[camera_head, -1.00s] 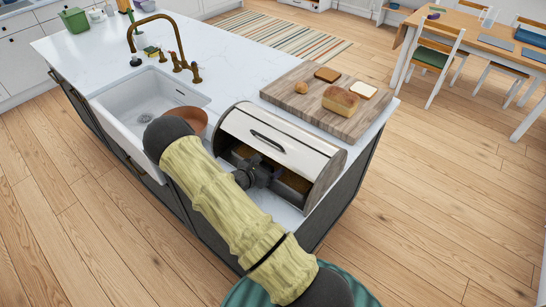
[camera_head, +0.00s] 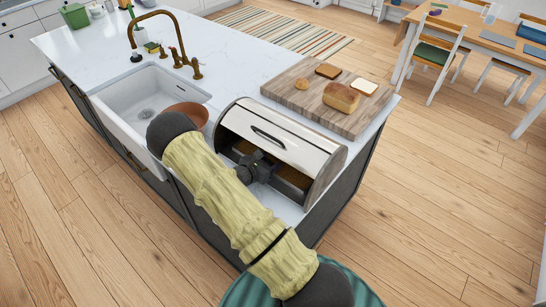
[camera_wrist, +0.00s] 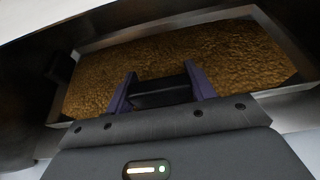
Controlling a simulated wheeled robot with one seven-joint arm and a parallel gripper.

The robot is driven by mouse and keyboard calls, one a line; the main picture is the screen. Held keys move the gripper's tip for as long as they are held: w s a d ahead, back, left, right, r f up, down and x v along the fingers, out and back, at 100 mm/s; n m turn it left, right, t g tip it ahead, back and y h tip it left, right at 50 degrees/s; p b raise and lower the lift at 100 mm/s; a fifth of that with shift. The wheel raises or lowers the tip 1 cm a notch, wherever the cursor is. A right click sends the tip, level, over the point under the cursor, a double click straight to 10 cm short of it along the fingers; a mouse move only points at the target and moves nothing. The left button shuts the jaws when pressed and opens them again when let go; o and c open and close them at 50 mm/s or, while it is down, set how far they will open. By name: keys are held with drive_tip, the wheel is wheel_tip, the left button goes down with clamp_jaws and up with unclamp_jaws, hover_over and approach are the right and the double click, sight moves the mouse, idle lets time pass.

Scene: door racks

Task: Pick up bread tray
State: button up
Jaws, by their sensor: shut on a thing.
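The bread box (camera_head: 285,145) stands on the island counter, its silver lid raised and its front open. Inside lies the bread tray (camera_head: 291,180), a shallow metal tray with a bumpy golden-brown inside; it fills much of the wrist view (camera_wrist: 235,62). My gripper (camera_head: 264,168) reaches into the box opening from the front. In the wrist view, the purple fingers (camera_wrist: 160,86) are shut on a dark block at the tray's near edge, which looks like its handle. My arm and gripper hide part of the tray.
A wooden cutting board (camera_head: 320,110) with a loaf (camera_head: 341,97), bread slices and a roll lies behind the box. The counter's front edge is close below.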

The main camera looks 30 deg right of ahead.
sight(268, 149)
drive_tip(key=shift+a+r+b, duration=0.15)
drive_tip(key=shift+r+b, duration=0.05)
drive_tip(key=shift+b, duration=0.35)
drive_tip(key=shift+r, duration=0.4)
wheel_tip(268, 149, up, 6)
drive_tip(key=shift+a+f+b, duration=0.1)
drive_tip(key=shift+b, duration=1.1)
drive_tip(key=s+a+b, duration=0.2)
drive_tip(key=s+a, duration=0.1)
drive_tip(key=a, duration=0.6)
drive_tip(key=s+a+b, duration=0.2)
drive_tip(key=s+a, duration=0.2)
drive_tip(key=a, duration=0.5)
drive_tip(key=shift+s, duration=0.25)
